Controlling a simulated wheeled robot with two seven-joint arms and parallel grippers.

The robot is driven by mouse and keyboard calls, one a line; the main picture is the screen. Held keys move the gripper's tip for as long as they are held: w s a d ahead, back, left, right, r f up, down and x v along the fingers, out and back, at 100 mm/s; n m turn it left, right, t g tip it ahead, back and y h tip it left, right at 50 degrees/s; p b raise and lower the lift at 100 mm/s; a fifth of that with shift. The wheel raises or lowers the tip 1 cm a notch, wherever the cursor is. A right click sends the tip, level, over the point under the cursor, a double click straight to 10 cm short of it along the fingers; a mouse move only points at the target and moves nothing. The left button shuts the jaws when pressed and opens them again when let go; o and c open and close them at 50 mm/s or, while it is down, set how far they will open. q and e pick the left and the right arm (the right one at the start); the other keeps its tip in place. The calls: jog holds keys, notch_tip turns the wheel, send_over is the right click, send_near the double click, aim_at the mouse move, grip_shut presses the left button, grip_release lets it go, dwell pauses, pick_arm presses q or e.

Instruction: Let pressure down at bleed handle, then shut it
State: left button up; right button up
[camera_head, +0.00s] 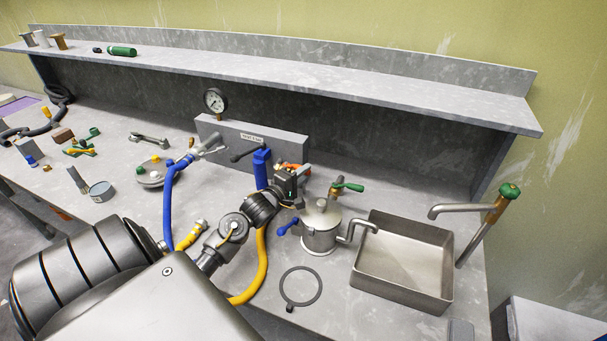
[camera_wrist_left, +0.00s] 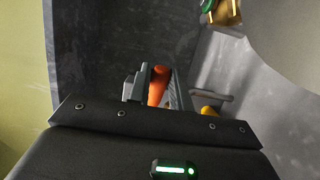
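My left gripper (camera_head: 298,172) is in front of the grey block's right end. An orange handle (camera_head: 291,167) shows there, partly hidden by the gripper. In the left wrist view the orange handle (camera_wrist_left: 158,86) fills the gap between the fingers (camera_wrist_left: 160,90), which look closed on it. The grey block (camera_head: 280,143) carries a small label too small to read, a black lever (camera_head: 248,151) and a blue upright part (camera_head: 262,168). A round gauge (camera_head: 215,101) stands at its left end; its reading is unclear. I cannot tell which handle is named bleed. My right gripper is out of view.
A blue hose (camera_head: 168,205) and yellow hose (camera_head: 262,265) run nearby. A black ring (camera_head: 318,287) lies in front.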

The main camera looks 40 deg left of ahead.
pick_arm(q)
jog(key=shift+w+a+r, duration=0.1)
jog(key=shift+w+a, duration=0.1)
jog(key=shift+w, duration=0.25)
jog(key=shift+w+a, duration=0.15)
jog(key=shift+w, duration=0.4)
jog(key=o, duration=0.8)
jog(key=shift+o, duration=0.2)
jog(key=shift+s, duration=0.1)
